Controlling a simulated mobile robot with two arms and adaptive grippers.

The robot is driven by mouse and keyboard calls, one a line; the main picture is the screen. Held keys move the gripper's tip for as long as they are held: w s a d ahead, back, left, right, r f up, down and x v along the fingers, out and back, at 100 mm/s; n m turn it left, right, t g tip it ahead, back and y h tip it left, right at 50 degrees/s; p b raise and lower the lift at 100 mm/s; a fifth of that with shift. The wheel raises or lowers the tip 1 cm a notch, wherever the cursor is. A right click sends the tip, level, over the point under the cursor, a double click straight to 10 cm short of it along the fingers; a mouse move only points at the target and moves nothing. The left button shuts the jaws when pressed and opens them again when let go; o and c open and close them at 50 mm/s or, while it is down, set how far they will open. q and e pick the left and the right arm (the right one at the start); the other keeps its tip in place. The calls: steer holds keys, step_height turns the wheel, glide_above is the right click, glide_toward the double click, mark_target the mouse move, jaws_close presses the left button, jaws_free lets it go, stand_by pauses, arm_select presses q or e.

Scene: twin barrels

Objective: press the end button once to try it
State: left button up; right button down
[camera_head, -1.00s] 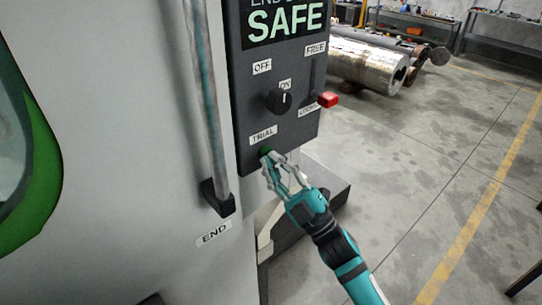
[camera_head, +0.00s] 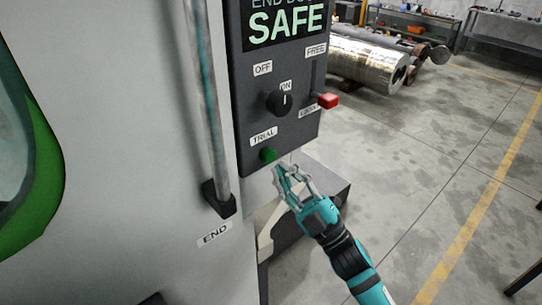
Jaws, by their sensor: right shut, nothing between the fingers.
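A green button (camera_head: 268,155) sits low on the dark control panel (camera_head: 247,100), under the label TRIAL (camera_head: 264,137). My right gripper (camera_head: 279,170) is shut and empty, just below and to the right of the button, apart from it in the picture. The display (camera_head: 286,24) reads SAFE, with its upper line partly cut off. The black knob (camera_head: 279,102) points up to ON. A red-tipped lever (camera_head: 328,100) stands at the low end of its slot. My left gripper does not show.
Metal cylinders (camera_head: 367,62) lie on the floor behind. The floor at the right is open, with a yellow line (camera_head: 478,205).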

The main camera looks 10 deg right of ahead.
steer(key=s+d, duration=0.2)
steer(key=s, duration=0.1)
steer(key=shift+s+d, duration=0.15)
steer(key=shift+s, duration=0.1)
stand_by(0.6)
